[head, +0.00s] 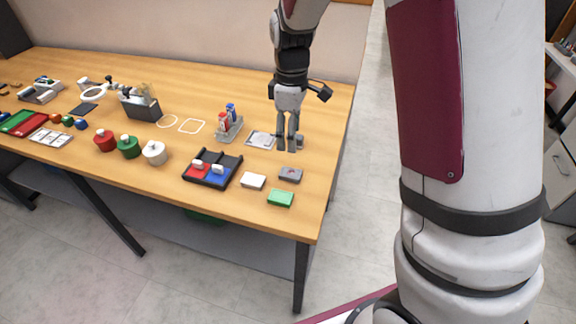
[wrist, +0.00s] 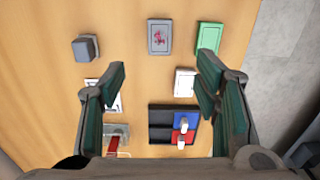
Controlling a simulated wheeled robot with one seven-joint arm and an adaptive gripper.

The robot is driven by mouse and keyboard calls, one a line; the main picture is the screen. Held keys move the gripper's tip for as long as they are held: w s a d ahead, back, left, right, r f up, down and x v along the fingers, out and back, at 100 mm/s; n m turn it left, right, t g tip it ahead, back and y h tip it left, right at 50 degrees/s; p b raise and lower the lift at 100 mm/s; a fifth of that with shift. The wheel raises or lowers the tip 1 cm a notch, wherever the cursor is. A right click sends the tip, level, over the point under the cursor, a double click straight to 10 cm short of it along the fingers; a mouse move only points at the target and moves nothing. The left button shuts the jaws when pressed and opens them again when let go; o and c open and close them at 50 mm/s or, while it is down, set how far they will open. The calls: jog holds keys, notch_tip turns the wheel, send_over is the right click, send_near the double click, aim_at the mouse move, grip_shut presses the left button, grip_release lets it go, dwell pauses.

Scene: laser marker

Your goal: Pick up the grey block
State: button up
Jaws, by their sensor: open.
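A flat grey block with a reddish mark on top (head: 291,174) lies near the table's right end, behind the green block. It shows at the top middle in the wrist view (wrist: 159,37). A second, plain darker grey block (wrist: 87,48) is at the upper left of the wrist view; in the head view it is partly hidden behind my fingers (head: 300,141). My gripper (head: 287,142) points down above the table's right end. Its fingers are spread and empty in the wrist view (wrist: 162,64), with the marked grey block beyond the gap between the tips.
A white block (head: 253,181) and a green block (head: 280,198) lie close to the marked block. A black tray (head: 226,180) with red and blue pieces, a white plate (head: 260,138) and a bottle holder (head: 230,131) stand nearby. The table's right edge is close.

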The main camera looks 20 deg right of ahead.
send_over(292, 173)
notch_tip(292, 173, down, 8)
jog(key=shift+w+a+r, duration=0.1)
jog(key=shift+r, duration=0.05)
jog(key=shift+f+p, duration=0.5)
jog(key=shift+f, duration=2.2)
jog(key=c, duration=1.2)
